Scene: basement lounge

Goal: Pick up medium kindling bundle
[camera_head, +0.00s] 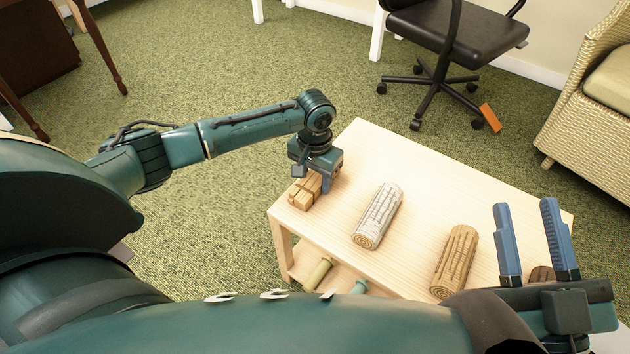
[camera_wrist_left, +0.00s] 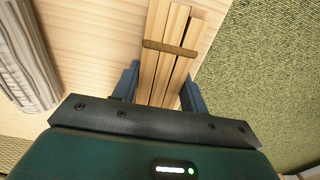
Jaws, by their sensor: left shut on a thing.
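The kindling bundle (camera_head: 304,193) is several light wood sticks tied with a brown band. It is at the left end of the pale wooden table (camera_head: 420,185). My left gripper (camera_head: 325,182) is over the bundle from above and shut on it. In the left wrist view the bundle (camera_wrist_left: 170,48) sits between the two blue fingers of the left gripper (camera_wrist_left: 158,88). I cannot tell whether the bundle touches the table. My right gripper (camera_head: 533,240) is at the lower right, its two blue fingers apart and nothing between them.
A grey-white log (camera_head: 378,216) lies right of the bundle, and a brown log (camera_head: 455,259) lies further right. A darker round piece (camera_head: 541,273) is partly hidden behind the right fingers. A lower shelf (camera_head: 303,262) holds small items. A black chair (camera_head: 455,45) stands behind.

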